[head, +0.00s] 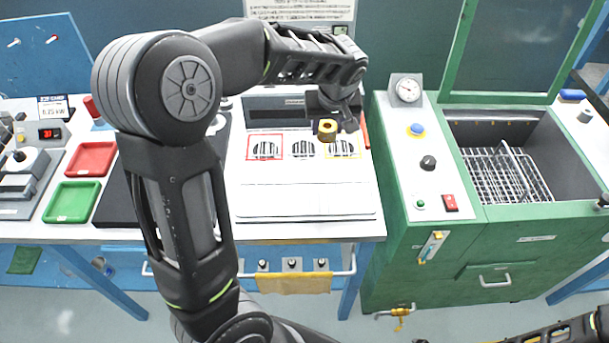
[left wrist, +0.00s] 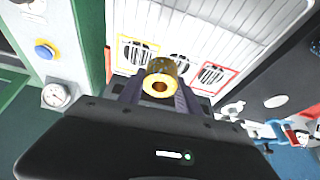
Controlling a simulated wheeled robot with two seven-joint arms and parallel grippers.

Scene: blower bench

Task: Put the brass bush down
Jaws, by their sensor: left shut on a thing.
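The brass bush (head: 327,130) is a short yellow ring with a dark bore. My left gripper (head: 336,118) is shut on it, above the back part of the white panel (head: 300,193). In the left wrist view the bush (left wrist: 160,86) sits between the two fingers of the gripper (left wrist: 159,94), its bore facing the camera. Behind it are black-slatted squares: a red-outlined one (head: 265,147), a middle one (head: 304,150) and a yellow-outlined one (head: 344,146). I cannot tell the gap between bush and panel. My right gripper is out of view.
A green machine with a gauge (head: 406,90) and a wire basket (head: 505,172) stands to the right. Red (head: 91,159) and green (head: 72,202) trays lie on the left. The panel's front part is clear.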

